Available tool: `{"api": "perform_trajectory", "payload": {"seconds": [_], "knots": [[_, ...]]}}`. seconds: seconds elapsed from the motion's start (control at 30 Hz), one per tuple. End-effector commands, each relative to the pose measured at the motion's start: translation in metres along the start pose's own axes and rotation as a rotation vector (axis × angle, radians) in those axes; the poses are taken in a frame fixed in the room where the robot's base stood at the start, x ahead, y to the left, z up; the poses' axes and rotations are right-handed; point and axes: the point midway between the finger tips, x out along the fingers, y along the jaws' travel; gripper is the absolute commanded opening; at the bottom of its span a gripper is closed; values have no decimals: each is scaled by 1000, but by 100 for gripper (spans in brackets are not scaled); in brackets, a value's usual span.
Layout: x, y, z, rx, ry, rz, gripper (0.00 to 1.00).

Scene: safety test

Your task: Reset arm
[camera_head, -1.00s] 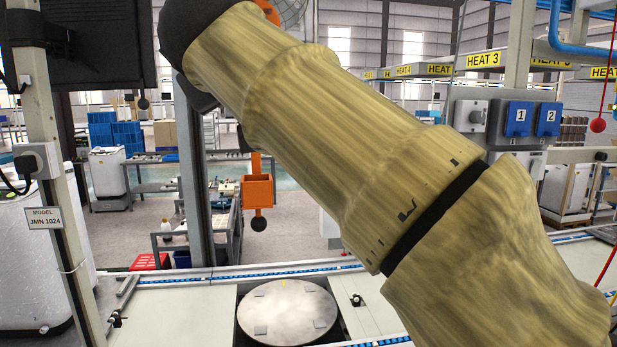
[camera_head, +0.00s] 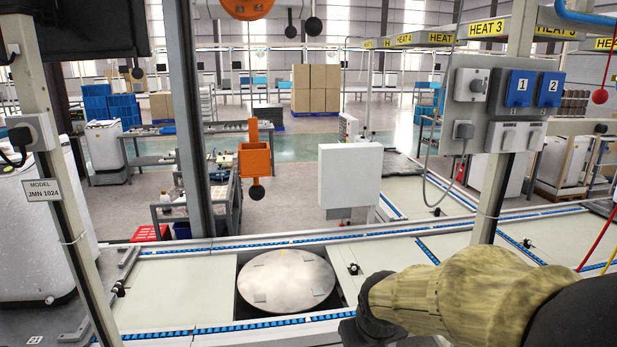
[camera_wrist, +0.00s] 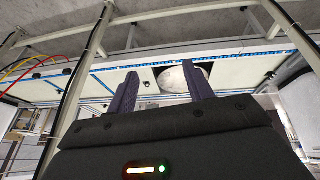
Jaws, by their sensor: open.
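My gripper (camera_wrist: 160,70) shows in the wrist view with its two dark fingers apart and nothing between them. The same plate (camera_head: 287,281) lies in the head view at lower middle, left of my arm.
A conveyor line (camera_head: 180,286) with blue-edged rails crosses the front. Steel posts (camera_head: 190,130) stand at left and right. A switch panel (camera_head: 505,102) is on the right post. An orange box (camera_head: 255,161) hangs in the middle. Red and yellow cables (camera_wrist: 32,66) show in the wrist view.

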Motion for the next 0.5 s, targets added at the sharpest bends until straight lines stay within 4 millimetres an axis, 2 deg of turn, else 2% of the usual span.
{"api": "perform_trajectory", "payload": {"seconds": [0.03,0.1,0.2,0.3,0.5], "knots": [[10,7,29,54,-46,-7,52],[20,11,63,119,-94,-17,52],[28,14,100,193,-143,-26,52],[31,15,117,229,-166,-30,52],[31,15,120,234,-169,-31,52]]}}
